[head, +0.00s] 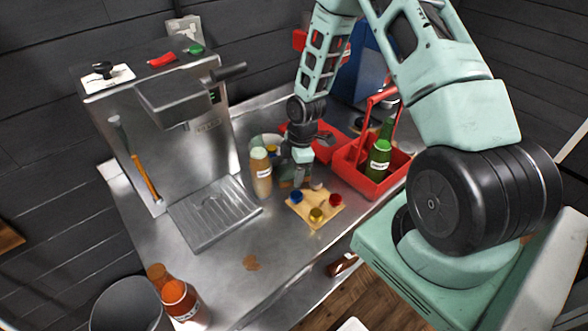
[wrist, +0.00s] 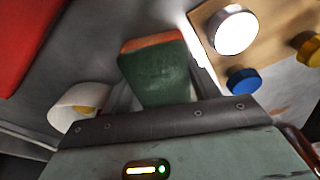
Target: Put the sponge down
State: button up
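The sponge (wrist: 155,72), a green block with an orange layer along its far edge, shows in the wrist view between my gripper's fingers (wrist: 160,88). The fingers lie along its two sides and look closed on it. In the head view my gripper (head: 299,172) points down, low over the metal counter (head: 215,259), between a tan bottle and a wooden board. The sponge is mostly hidden by the gripper there, and I cannot tell whether it touches the counter.
The wooden board (head: 322,215) with coloured knobs is close by on the near right. A tan bottle (head: 261,178) stands left of my gripper. A red carrier (head: 369,180) with a green bottle (head: 379,161) stands right. The counter's front left, around a brown stain (head: 251,263), has free room.

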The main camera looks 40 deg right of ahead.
jog(key=shift+o, duration=0.9)
jog(key=shift+r, duration=0.1)
jog(key=shift+r, duration=0.15)
notch_tip(320, 180, up, 12)
jog(key=d+b, duration=0.1)
jog(key=b, duration=0.1)
jog(key=shift+s+d, duration=0.3)
jog(key=shift+d, duration=0.05)
